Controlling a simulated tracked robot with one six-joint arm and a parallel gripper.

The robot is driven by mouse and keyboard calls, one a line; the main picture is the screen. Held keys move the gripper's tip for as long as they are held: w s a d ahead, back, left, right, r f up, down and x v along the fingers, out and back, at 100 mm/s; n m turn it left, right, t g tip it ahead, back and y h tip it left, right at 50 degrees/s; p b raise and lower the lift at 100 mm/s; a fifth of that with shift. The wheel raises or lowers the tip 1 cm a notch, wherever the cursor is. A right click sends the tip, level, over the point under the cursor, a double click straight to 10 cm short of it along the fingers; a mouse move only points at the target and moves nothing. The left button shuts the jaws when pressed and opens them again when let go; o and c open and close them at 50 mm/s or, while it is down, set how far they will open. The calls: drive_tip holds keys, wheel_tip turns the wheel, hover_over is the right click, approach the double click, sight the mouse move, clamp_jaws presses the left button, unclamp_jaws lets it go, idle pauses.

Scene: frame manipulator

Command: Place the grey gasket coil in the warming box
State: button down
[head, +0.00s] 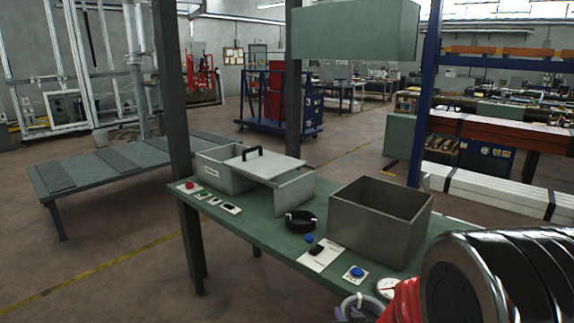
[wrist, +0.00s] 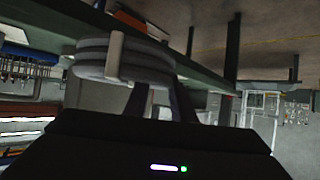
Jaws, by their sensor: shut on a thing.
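The grey gasket coil (wrist: 95,68) is a stack of grey loops with a pale band across it. In the wrist view it sits at the tips of my gripper (wrist: 158,88), whose dark fingers are shut on it. In the head view the coil (head: 349,309) shows only partly at the bottom edge, in front of the green bench. Two grey boxes stand on the bench: a labelled one with a black-handled lid (head: 270,167) lying across its right part, and an open-topped one (head: 372,230). I cannot tell for certain which is the warming box.
A black coil (head: 300,221) lies on the green bench (head: 262,235) between the boxes. Buttons, switches and a round gauge (head: 388,287) line its front edge. Dark posts rise by the bench, and a green housing (head: 355,30) hangs above. My arm fills the lower right.

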idle(0.3)
wheel_tip(320, 180, down, 7)
drive_tip(key=s, duration=0.2)
idle(0.3)
drive_tip(key=shift+f, duration=0.1)
